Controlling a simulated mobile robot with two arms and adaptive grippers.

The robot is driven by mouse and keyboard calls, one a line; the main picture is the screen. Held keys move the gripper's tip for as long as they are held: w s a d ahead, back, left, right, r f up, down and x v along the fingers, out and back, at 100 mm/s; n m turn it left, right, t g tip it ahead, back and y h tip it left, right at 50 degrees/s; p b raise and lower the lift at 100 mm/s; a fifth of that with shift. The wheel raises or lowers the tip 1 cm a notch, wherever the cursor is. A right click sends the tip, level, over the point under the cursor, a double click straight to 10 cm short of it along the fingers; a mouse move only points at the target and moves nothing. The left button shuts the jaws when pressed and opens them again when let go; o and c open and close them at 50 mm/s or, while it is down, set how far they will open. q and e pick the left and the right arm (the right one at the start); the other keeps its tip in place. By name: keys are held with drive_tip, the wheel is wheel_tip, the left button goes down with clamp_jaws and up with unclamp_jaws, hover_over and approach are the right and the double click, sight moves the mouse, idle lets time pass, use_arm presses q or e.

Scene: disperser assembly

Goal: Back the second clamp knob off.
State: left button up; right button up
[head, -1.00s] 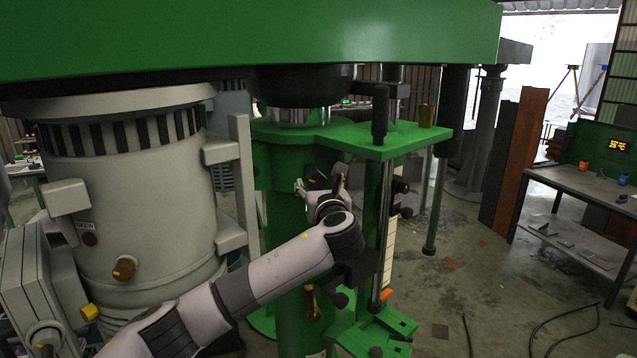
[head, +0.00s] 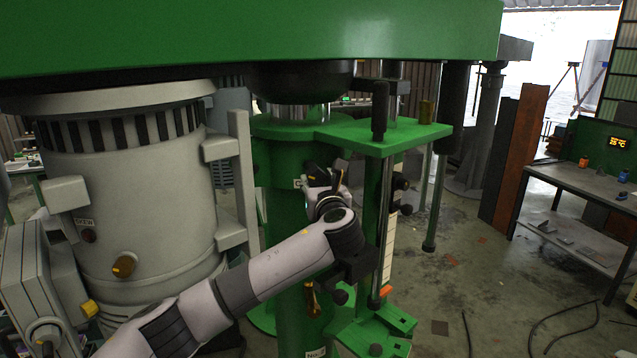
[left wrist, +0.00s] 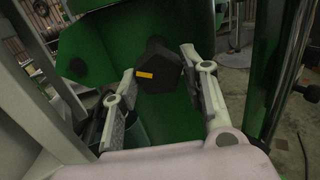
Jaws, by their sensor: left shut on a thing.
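The black clamp knob (left wrist: 158,72) has a yellow mark on its face and sits on the green column, between the two fingers of my left gripper in the left wrist view (left wrist: 160,92). The gripper is shut on the knob. In the head view my left gripper (head: 326,178) is at the green column (head: 292,215), below the green bracket plate. The knob (head: 318,174) shows there as a dark shape, partly hidden by the fingers and wrist. My right gripper is in neither view.
A grey motor housing (head: 150,200) stands left of the column. A large green beam (head: 250,38) spans overhead. A vertical rod (head: 384,225) and a pale scale strip (head: 391,250) stand right of the wrist. A workbench (head: 590,182) is far right, with open floor before it.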

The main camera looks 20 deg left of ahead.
use_arm(q)
drive_tip(key=n+b, duration=0.4)
drive_tip(key=n, duration=0.1)
drive_tip(key=shift+f, duration=0.2)
drive_tip(key=n+b, duration=0.4)
drive_tip(key=n, duration=0.2)
drive_tip(key=shift+d+n+b, duration=0.1)
drive_tip(key=shift+n+b, duration=0.2)
drive_tip(key=shift+b, duration=0.05)
drive_tip(key=n+b, duration=0.3)
drive_tip(key=n, duration=0.2)
drive_tip(key=shift+n+y+b, duration=0.3)
drive_tip(key=shift+y+b, duration=0.05)
drive_tip(key=shift+y, duration=0.05)
drive_tip(key=n+b, duration=0.2)
drive_tip(key=n, duration=0.3)
drive_tip(key=o, duration=0.8)
drive_tip(key=shift+o, duration=1.4)
drive_tip(key=shift+r, duration=0.2)
